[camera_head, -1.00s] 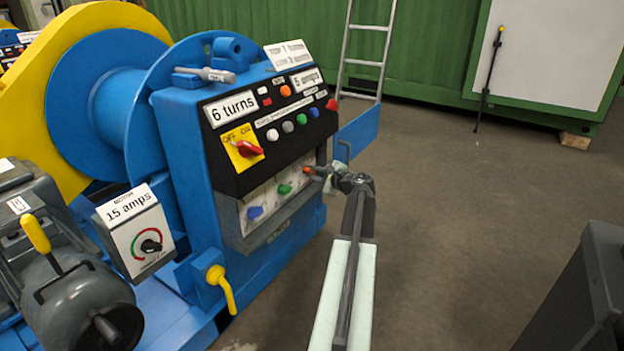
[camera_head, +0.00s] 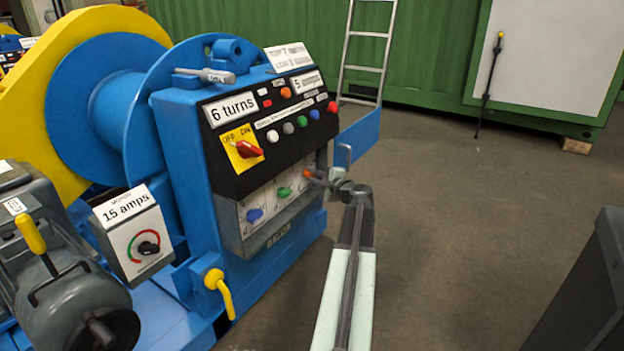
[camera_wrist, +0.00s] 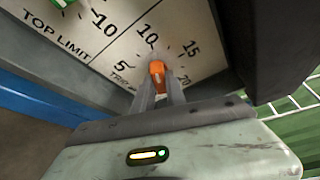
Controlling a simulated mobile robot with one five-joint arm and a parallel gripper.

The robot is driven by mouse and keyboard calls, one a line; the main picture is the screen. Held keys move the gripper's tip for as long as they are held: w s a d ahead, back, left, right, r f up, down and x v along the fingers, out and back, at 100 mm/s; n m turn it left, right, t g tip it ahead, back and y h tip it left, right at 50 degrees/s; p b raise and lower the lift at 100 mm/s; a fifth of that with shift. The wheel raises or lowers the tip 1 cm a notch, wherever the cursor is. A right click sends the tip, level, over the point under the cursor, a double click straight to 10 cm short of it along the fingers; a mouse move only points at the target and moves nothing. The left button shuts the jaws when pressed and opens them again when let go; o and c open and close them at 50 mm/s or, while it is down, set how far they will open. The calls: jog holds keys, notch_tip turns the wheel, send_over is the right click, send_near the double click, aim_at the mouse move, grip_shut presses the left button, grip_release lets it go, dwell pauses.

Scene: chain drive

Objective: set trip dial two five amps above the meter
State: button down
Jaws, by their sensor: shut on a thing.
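The trip dial is an orange knob (camera_wrist: 157,72) on a white plate with marks 5, 10, 15 and 20 around it. In the head view it is the rightmost knob (camera_head: 307,173) on the lower panel, partly hidden. My gripper (camera_wrist: 158,88) is shut on this knob from the front. The knob's top reaches up between the 10 and 15 marks, but its exact setting cannot be told. The meter (camera_head: 146,247), at the left, has a dial with a red and green arc and a label (camera_head: 124,204) reading 15 amps.
A blue knob (camera_head: 254,215) and a green knob (camera_head: 284,191) sit left of the trip dial. Above are a red switch (camera_head: 248,150) and several buttons. A blue plate (camera_head: 358,135) stands behind my gripper. A yellow lever (camera_head: 222,290) sticks out low.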

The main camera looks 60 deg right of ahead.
jog(key=c, duration=1.4)
grip_release()
jog(key=shift+a, duration=0.2)
jog(key=shift+o, duration=0.2)
jog(key=shift+d, duration=0.1)
jog(key=p+v, duration=0.1)
jog(key=v, duration=0.6)
jog(key=shift+s, duration=0.35)
jog(key=shift+r, duration=0.1)
